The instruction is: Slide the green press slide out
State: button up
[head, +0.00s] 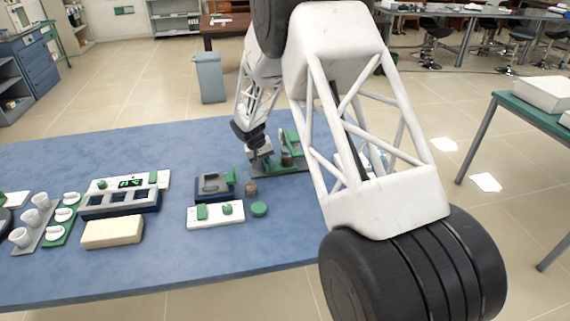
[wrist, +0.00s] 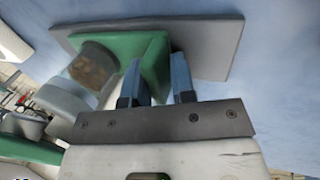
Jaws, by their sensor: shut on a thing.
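The press with its grey base plate (head: 290,168) stands on the blue table, partly hidden behind my arm in the head view. The green press slide (wrist: 152,62) shows in the wrist view over the grey base plate (wrist: 215,45). My gripper (head: 262,152) is at the left side of the press, low over the table. In the wrist view its two blue-grey fingers (wrist: 157,75) stand either side of a green part of the slide and are shut on it. A grey cylinder with a brown round face (wrist: 92,68) is beside the slide.
A dark grey fixture (head: 213,187), a white panel with green parts (head: 215,215), a green disc (head: 259,209) and a brown cylinder (head: 250,188) stand in front of the press. A rack (head: 120,202), beige block (head: 112,232) and white cups are at left. Table behind these is clear.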

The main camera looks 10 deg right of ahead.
aim_at(253, 171)
jog(key=shift+a, duration=3.1)
jog(key=o, duration=0.5)
jog(key=shift+c, duration=0.2)
notch_tip(253, 171, up, 7)
